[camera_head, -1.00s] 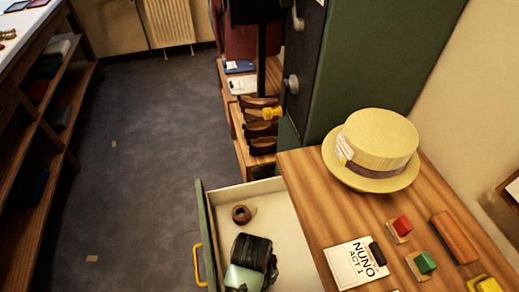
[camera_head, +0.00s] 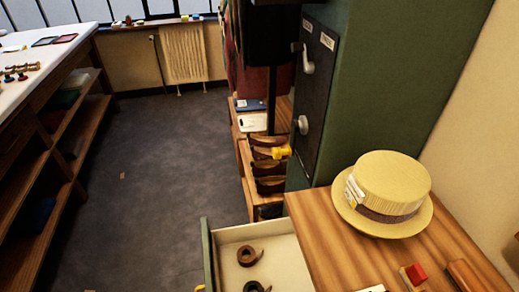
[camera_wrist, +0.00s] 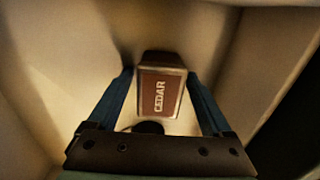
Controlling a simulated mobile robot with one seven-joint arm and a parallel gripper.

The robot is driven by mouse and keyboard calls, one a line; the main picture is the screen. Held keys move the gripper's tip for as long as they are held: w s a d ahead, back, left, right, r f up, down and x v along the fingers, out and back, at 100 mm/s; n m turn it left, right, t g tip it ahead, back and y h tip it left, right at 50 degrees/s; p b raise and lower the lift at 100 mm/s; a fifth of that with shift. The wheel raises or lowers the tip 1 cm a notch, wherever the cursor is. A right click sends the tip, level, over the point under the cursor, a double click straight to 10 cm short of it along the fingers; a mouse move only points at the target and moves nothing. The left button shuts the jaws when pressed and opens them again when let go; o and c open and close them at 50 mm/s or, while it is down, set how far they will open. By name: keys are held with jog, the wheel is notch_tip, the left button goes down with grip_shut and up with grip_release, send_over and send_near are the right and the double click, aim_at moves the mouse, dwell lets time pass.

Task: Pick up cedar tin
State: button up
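The cedar tin (camera_wrist: 162,92) shows in the wrist view as a reddish-brown box with a pale rim and the word CEDAR. It lies inside a pale-walled space that looks like the drawer. My gripper (camera_wrist: 160,76) has its two blue fingers apart, one on each side of the tin. A narrow gap seems to show at the left finger; contact on the right is unclear. In the head view neither the tin nor my gripper can be made out.
The open drawer (camera_head: 291,262) holds a brown tape roll (camera_head: 249,256) and a dark ring (camera_head: 257,287) at the picture's bottom edge. A straw hat (camera_head: 388,186) sits on the wooden top (camera_head: 318,232). A green cabinet (camera_head: 380,85) stands behind.

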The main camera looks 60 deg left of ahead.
grip_shut()
jog(key=shift+r, duration=0.1)
